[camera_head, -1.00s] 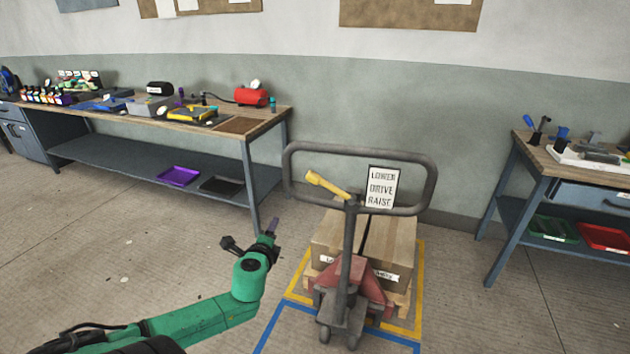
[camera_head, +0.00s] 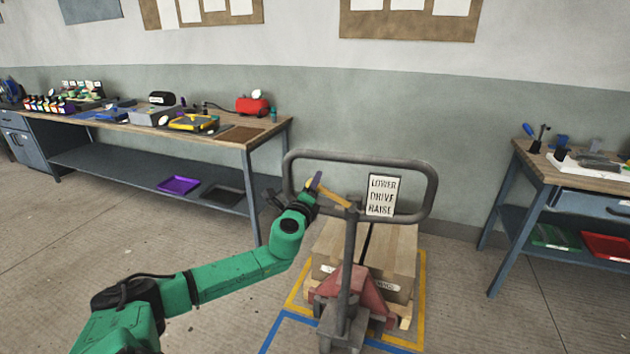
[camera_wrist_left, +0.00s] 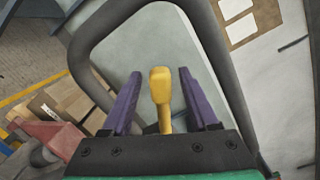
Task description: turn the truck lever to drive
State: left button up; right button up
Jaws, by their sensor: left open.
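The yellow lever (camera_head: 334,197) sticks out to the left from the post of the pallet truck (camera_head: 349,270), inside its grey loop handle (camera_head: 433,190). A sign (camera_head: 381,195) beside it reads LOWER, DRIVE, RAISE from top to bottom. The lever slants up toward its free end. My left gripper (camera_head: 314,184) is at that end in the head view and hides part of it. In the left wrist view, the lever's knob (camera_wrist_left: 160,84) stands between the two open purple fingers of my left gripper (camera_wrist_left: 154,98), with a gap on each side. My right gripper is not in view.
A cardboard box (camera_head: 393,258) sits on a pallet behind the truck's post, within yellow floor lines. A workbench with tools (camera_head: 244,134) stands at the left, another bench (camera_head: 535,150) at the right.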

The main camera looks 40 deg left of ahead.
pick_arm(q)
jog(key=shift+x, duration=1.55)
jog(key=shift+c, duration=0.3)
grip_shut()
